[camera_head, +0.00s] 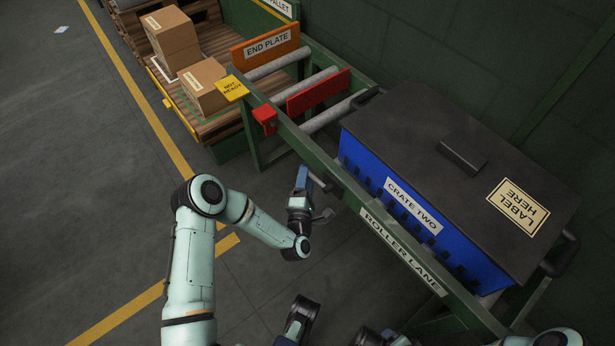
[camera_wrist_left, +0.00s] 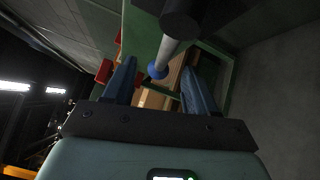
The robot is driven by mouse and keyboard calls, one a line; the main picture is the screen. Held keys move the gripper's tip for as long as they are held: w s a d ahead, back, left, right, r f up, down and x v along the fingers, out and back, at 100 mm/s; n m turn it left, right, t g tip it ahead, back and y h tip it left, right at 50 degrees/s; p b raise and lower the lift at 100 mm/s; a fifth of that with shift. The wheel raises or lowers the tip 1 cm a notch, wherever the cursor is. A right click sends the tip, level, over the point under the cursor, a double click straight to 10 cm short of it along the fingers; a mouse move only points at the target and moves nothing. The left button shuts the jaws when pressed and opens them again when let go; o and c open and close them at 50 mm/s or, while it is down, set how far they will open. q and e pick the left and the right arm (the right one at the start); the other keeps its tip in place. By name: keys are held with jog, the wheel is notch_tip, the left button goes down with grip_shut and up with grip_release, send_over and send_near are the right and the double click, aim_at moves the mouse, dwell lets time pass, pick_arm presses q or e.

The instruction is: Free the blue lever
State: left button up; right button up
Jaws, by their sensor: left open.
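My left gripper (camera_head: 303,174) is beside the near green rail of the roller lane, left of the crate, with its fingers up against the rail's side. In the left wrist view the gripper (camera_wrist_left: 158,80) is open, with nothing clamped between its fingers. The blue lever shows there as a pale rod with a blue ball end (camera_wrist_left: 157,70), seen between and past the fingers; its other end meets a dark cylinder. In the head view the lever is hard to tell from the gripper. A dark part at the bottom may be my right gripper (camera_head: 300,318); its jaws are unclear.
A blue crate (camera_head: 410,210) with a dark lid rests on the roller lane (camera_head: 400,250). A red plate (camera_head: 318,91) and an orange end plate (camera_head: 265,45) stand across the rollers. A red block (camera_head: 265,117) and yellow tag (camera_head: 232,88) are on the rail. Cartons (camera_head: 170,38) sit on a pallet.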

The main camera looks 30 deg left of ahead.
pick_arm(q)
jog(key=shift+x, duration=1.1)
pick_arm(e)
jog(key=shift+s+d+f+g, duration=0.1)
jog(key=shift+s+f+g, duration=0.2)
jog(key=shift+s+f, duration=0.25)
